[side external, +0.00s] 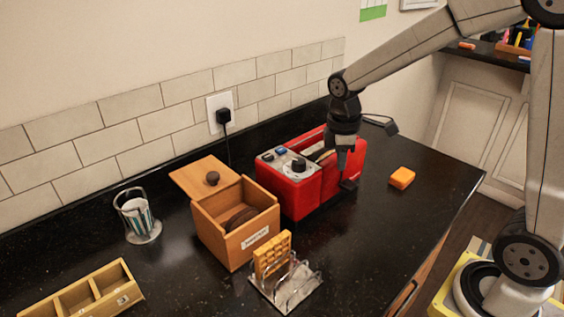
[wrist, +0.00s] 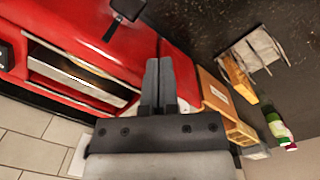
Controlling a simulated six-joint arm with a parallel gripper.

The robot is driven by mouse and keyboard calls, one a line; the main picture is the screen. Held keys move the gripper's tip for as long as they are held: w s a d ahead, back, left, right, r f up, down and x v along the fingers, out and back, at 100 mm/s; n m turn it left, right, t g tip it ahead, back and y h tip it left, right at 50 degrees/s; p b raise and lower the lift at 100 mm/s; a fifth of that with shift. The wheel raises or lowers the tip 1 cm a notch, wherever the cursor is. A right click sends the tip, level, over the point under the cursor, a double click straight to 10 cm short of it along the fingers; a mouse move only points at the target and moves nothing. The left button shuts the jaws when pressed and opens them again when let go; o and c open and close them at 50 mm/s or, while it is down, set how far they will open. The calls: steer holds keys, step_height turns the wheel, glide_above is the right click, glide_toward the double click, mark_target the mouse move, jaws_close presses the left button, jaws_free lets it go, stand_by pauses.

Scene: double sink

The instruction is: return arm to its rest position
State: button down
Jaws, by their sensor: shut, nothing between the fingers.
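My gripper (side external: 341,172) is shut and empty. In the side view it points down in front of the right part of the red toaster (side external: 304,198), close to its black lever (side external: 348,184); I cannot tell if it touches. In the wrist view the two closed fingers (wrist: 158,62) lie side by side with nothing between them, over the edge of the toaster (wrist: 95,38). The toaster's slot shows beside them, and what is inside is unclear. My arm reaches in from the upper right.
Left of the toaster stands an open wooden box (side external: 220,238) with dark round items. In front is a metal rack (side external: 292,290) holding a waffle (side external: 270,256). An orange block (side external: 402,178) lies right. A glass holder (side external: 138,220) and divided tray (side external: 95,296) stand left. The right front counter is clear.

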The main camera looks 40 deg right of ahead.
steer(key=s+a+f+m+t, duration=0.2)
steer(key=s+a+f+m, duration=0.3)
steer(key=s+m, duration=0.4)
steer(key=shift+f+t+y, duration=0.3)
steer(key=shift+f+y, duration=0.1)
steer(key=shift+f, duration=0.25)
